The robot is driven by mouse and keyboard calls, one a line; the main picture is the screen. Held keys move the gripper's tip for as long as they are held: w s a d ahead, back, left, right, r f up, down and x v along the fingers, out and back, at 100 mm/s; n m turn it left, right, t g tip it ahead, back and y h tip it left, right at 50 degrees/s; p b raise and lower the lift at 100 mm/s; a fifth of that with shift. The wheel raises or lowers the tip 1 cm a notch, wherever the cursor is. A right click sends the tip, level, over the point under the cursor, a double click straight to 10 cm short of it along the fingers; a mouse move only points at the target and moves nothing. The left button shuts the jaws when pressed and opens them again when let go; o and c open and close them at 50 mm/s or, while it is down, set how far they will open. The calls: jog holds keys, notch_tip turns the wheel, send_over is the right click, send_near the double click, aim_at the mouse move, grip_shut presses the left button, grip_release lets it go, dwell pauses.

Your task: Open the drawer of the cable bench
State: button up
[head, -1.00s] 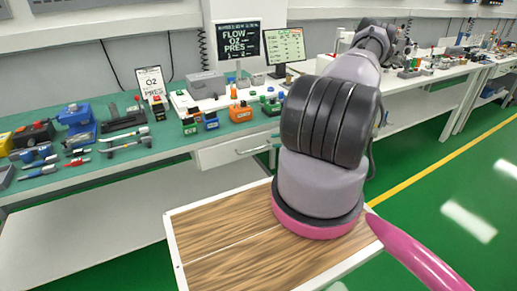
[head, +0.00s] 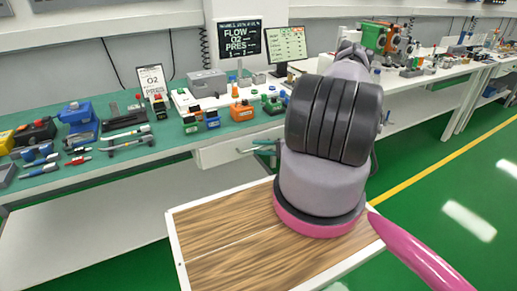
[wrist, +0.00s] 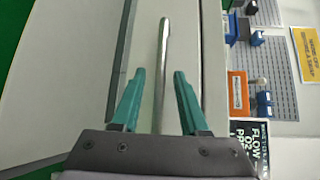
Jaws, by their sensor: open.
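The cable bench has a green top (head: 165,150) and a pale drawer (head: 225,156) under its edge. The drawer front looks closed. A thin metal bar handle (wrist: 163,50) runs along the drawer front. My gripper (wrist: 160,74) is open, with one teal finger on each side of the handle in the wrist view. I see no contact between fingers and bar. In the head view, the teal fingers of my gripper (head: 264,146) show at the right end of the drawer, and my arm hides what lies beyond.
The bench top holds tools, coloured blocks, a white tray (head: 180,98), a small O2 sign (head: 152,82) and monitors (head: 286,45). A lower shelf (head: 90,235) spans below. Green floor (head: 430,220) with a yellow line is clear at right.

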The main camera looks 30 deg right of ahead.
jog(key=shift+w+a, duration=0.15)
jog(key=shift+a, duration=0.05)
grip_shut()
dwell(1.4)
